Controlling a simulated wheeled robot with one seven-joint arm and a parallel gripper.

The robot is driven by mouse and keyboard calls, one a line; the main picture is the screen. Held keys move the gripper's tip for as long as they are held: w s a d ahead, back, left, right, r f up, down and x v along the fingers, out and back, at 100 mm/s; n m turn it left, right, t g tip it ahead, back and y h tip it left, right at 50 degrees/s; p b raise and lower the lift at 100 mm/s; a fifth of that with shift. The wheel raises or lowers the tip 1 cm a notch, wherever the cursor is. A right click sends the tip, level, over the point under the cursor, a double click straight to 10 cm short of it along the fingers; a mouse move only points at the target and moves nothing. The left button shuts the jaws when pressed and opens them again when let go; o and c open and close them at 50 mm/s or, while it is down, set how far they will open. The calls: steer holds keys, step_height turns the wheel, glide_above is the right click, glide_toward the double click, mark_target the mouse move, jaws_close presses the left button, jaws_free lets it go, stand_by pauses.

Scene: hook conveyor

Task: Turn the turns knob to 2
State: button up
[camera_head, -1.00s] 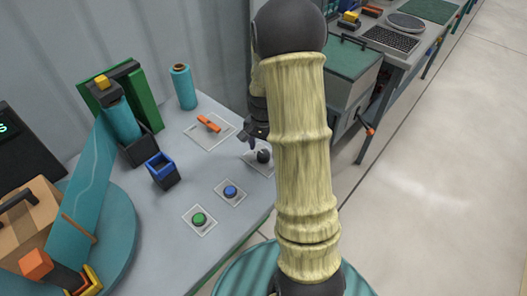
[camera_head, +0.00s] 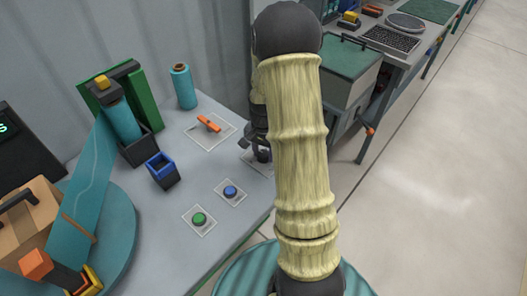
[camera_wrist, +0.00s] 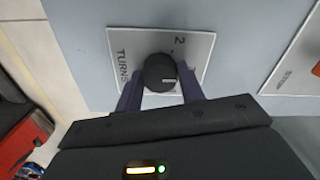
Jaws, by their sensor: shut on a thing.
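The turns knob (camera_wrist: 160,72) is a round black knob with a short pale mark on its face. It sits on a white plate (camera_wrist: 125,42) lettered TURNS, with a 2 printed near the plate's upper edge and another mark near the right finger, partly hidden. The pale mark lies toward the lower right of the knob's face, not toward the 2 in the wrist view. My gripper (camera_wrist: 161,82) is shut on the knob, one dark finger on each side. In the head view, my gripper (camera_head: 256,146) is down at the plate and the knob is mostly covered.
An orange lever switch (camera_head: 208,124), a blue button (camera_head: 230,192) and a green button (camera_head: 199,219) are set in plates on the grey table. A blue open holder (camera_head: 162,170) and a teal spool (camera_head: 183,87) stand to the left.

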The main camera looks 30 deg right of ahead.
steer(key=shift+n, duration=0.3)
steer(key=n+p, duration=0.1)
steer(key=n, duration=0.4)
steer(key=shift+r+n+p, duration=0.15)
steer(key=shift+n+p, duration=0.25)
steer(key=n+p, duration=0.1)
steer(key=n, duration=0.4)
steer(key=shift+w+n+p, duration=0.1)
steer(key=shift+n+p, duration=0.2)
steer(key=shift+p, duration=0.1)
steer(key=o, duration=1)
steer(key=shift+c, duration=0.2)
